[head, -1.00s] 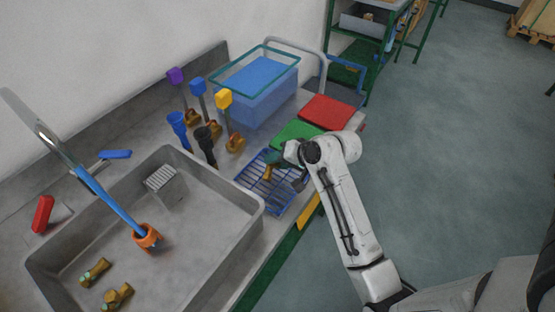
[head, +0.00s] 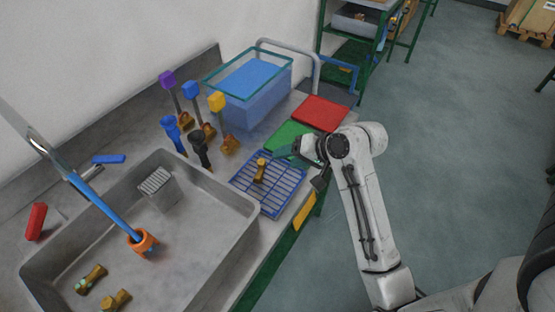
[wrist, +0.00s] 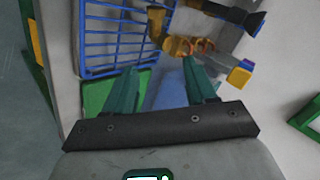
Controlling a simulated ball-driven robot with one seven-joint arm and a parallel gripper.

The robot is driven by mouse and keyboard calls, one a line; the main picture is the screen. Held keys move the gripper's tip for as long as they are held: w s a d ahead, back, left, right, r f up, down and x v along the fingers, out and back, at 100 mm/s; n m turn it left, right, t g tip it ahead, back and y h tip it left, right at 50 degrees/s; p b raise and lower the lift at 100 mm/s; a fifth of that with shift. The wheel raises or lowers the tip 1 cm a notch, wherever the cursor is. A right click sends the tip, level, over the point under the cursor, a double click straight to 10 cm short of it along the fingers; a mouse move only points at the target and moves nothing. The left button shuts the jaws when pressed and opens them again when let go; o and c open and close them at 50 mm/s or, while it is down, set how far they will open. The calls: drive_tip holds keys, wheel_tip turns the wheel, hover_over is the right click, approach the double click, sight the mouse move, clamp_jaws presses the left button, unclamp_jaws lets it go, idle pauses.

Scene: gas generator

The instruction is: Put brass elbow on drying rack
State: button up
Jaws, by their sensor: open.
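A brass elbow (head: 260,170) rests on the blue wire drying rack (head: 284,194), near the rack's upper left part. In the wrist view the elbow (wrist: 156,22) shows at the rack's (wrist: 112,42) edge, beyond my fingers. My gripper (head: 284,152) is to the right of the elbow, apart from it, by the green mat. In the wrist view my two green fingers (wrist: 162,88) are spread with nothing between them. Two more brass fittings, one (head: 91,279) and another (head: 116,301), lie in the grey sink (head: 205,262).
A green mat (head: 289,136) and a red mat (head: 322,113) lie behind the rack. Several coloured-handled brushes (head: 199,145) stand to its left. A blue bin (head: 250,90) is at the back. A faucet with an orange end (head: 145,241) hangs over the sink.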

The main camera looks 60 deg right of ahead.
drive_tip(key=a+v, duration=0.1)
drive_tip(key=v, duration=0.3)
drive_tip(key=s+a+f+n+g+h, duration=0.1)
drive_tip(key=s+a+f+n+g, duration=0.7)
drive_tip(key=s+a+f+n, duration=0.3)
drive_tip(key=s+a+f, duration=0.2)
drive_tip(key=a, duration=0.1)
drive_tip(key=shift+s+g+h, duration=0.15)
drive_tip(key=shift+g+h, duration=0.15)
drive_tip(key=shift+h, duration=0.1)
